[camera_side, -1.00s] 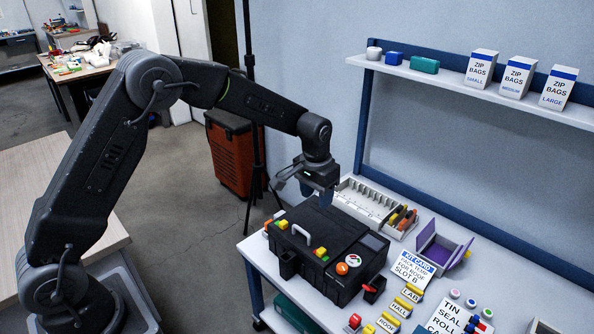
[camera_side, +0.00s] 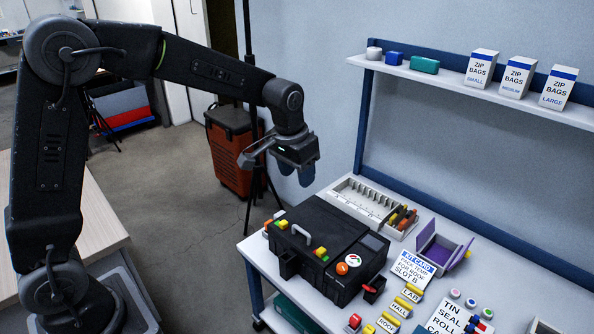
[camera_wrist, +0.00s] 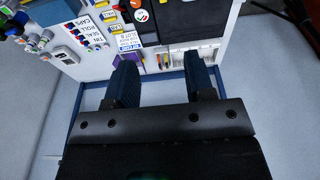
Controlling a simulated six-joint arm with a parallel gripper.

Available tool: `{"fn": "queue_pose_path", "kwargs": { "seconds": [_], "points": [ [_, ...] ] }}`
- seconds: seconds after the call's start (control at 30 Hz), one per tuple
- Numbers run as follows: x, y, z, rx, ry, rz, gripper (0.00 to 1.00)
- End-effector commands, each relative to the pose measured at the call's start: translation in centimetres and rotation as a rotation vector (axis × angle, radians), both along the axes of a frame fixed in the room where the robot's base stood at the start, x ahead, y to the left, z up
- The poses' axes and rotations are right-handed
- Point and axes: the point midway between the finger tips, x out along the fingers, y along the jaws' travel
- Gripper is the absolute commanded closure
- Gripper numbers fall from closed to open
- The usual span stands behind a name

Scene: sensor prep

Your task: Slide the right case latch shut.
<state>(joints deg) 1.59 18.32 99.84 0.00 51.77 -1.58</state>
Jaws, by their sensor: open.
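The black case (camera_side: 345,233) sits closed on the white bench, with a white handle (camera_side: 303,234) along its front edge. I cannot tell whether either latch is shut. My gripper (camera_side: 297,172) hangs open and empty above and behind the case, well clear of it. In the wrist view my gripper (camera_wrist: 163,82) has its fingers apart with nothing between them. Part of the case (camera_wrist: 190,18) shows at the top there; the latches cannot be made out.
An orange round knob (camera_side: 342,268) and a white dial (camera_side: 354,260) are at the case's right front. A white organizer (camera_side: 370,198) stands behind the case and a purple open box (camera_side: 440,252) to its right. Labels and small caps crowd the front right. A shelf (camera_side: 440,80) hangs above.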

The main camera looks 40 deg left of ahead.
Motion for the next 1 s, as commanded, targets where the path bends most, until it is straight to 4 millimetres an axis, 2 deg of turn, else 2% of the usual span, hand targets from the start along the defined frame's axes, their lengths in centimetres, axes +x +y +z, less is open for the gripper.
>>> {"fn": "queue_pose_path", "kwargs": {
  "seconds": [0.17, 0.27, 0.4, 0.6, 0.73, 1.0],
  "points": [
    [0.6, 0.0, -0.6, 0.0, 0.008, 0.0, 0.51],
    [2.1, 0.0, -2.5, 0.001, 0.033, 0.0, 0.51],
    [5.3, -0.1, -7.2, 0.003, 0.086, 0.0, 0.51],
    [8.4, -0.1, -14.0, 0.004, 0.147, 0.0, 0.51],
    [9.2, -0.1, -16.7, 0.005, 0.169, 0.0, 0.51],
    [9.4, -0.1, -19.4, 0.005, 0.179, 0.0, 0.51]
  ]
}}
